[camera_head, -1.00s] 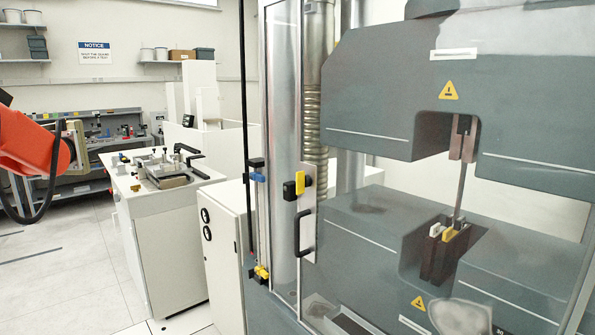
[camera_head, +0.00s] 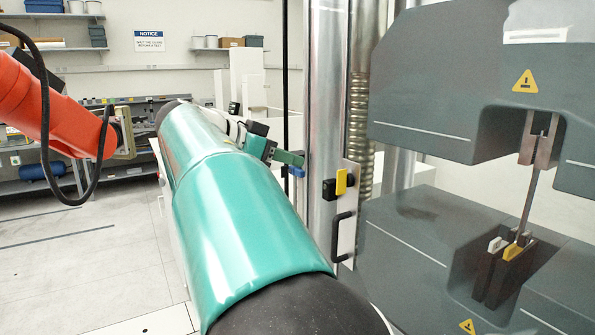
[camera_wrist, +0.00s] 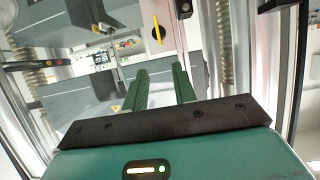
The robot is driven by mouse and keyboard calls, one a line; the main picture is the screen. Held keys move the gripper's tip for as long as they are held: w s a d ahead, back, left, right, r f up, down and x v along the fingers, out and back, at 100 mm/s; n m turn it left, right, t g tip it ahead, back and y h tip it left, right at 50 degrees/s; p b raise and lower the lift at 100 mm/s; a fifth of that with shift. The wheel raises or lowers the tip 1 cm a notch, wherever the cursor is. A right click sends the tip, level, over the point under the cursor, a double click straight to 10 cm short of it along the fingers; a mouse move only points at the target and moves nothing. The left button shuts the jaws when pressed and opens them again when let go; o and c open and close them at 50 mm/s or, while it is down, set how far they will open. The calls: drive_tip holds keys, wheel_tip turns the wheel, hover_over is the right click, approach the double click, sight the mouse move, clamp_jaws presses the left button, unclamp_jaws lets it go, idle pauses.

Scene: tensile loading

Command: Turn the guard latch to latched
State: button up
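The guard latch (camera_head: 341,183) is a yellow lever on a black block, mounted on a pale plate at the guard's edge. Its lever stands upright in the head view. In the wrist view the yellow lever (camera_wrist: 157,31) shows beyond the fingertips, also roughly upright. My gripper (camera_head: 290,160) is left of the latch in the head view, apart from it. In the wrist view its two green fingers (camera_wrist: 160,70) are spread with nothing between them. My green arm hides part of the room behind it.
A black door handle (camera_head: 342,238) sits just below the latch. A tall metal post (camera_head: 325,100) stands beside it. The grey testing machine (camera_head: 440,90) with a clamped specimen (camera_head: 530,200) fills the right. An orange arm (camera_head: 50,110) is at the far left.

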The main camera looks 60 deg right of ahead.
sight(343, 181)
drive_tip(key=x, duration=1.3)
drive_tip(key=shift+s+d, duration=0.15)
drive_tip(key=shift+d, duration=0.05)
clamp_jaws()
